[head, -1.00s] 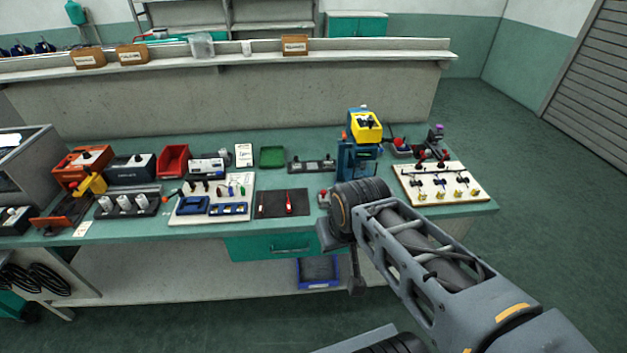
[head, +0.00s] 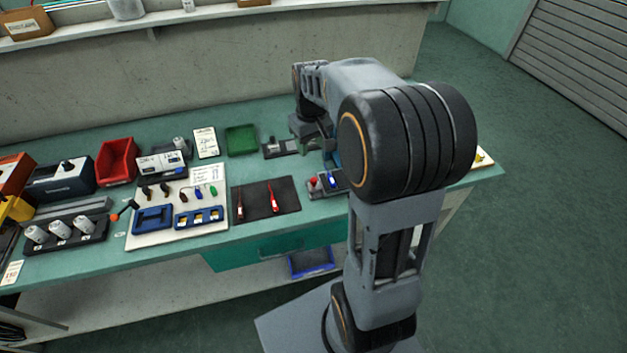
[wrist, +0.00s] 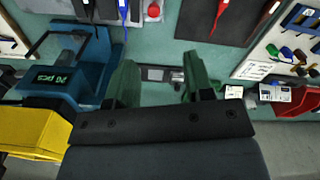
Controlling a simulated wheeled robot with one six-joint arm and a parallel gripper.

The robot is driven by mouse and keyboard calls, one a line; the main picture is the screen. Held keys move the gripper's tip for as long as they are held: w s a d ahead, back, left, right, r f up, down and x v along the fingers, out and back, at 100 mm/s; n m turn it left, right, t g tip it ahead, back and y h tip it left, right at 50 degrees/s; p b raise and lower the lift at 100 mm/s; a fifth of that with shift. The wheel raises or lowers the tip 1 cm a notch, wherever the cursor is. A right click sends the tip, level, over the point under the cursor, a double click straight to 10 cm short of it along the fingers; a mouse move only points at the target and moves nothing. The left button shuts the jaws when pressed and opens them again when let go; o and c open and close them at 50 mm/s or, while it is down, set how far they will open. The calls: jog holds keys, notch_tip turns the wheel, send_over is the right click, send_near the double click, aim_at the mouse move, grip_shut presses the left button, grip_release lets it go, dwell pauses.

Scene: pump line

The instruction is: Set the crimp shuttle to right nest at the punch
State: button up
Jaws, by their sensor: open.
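The blue punch (wrist: 60,75), with a green-lit display and a yellow bin (wrist: 30,130), stands at the left in the wrist view. In the head view my arm hides most of it. A dark rail with grey parts (head: 280,147) lies on the bench left of the punch. In the wrist view a grey piece of it (wrist: 160,74) shows between my fingertips; I take this as the crimp shuttle, but its nests are not clear. My gripper (wrist: 160,78) is open above it, its two green fingers apart and empty.
A green tray (head: 241,139) is left of the rail. A dark mat (head: 265,199) with red-handled tools lies in front.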

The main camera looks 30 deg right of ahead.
aim_at(314, 179)
jog(key=f, duration=1)
jog(key=w+d+f, duration=0.1)
jog(key=f, duration=0.4)
jog(key=shift+w+d+f, duration=0.1)
grip_shut()
jog(key=shift+d, duration=0.1)
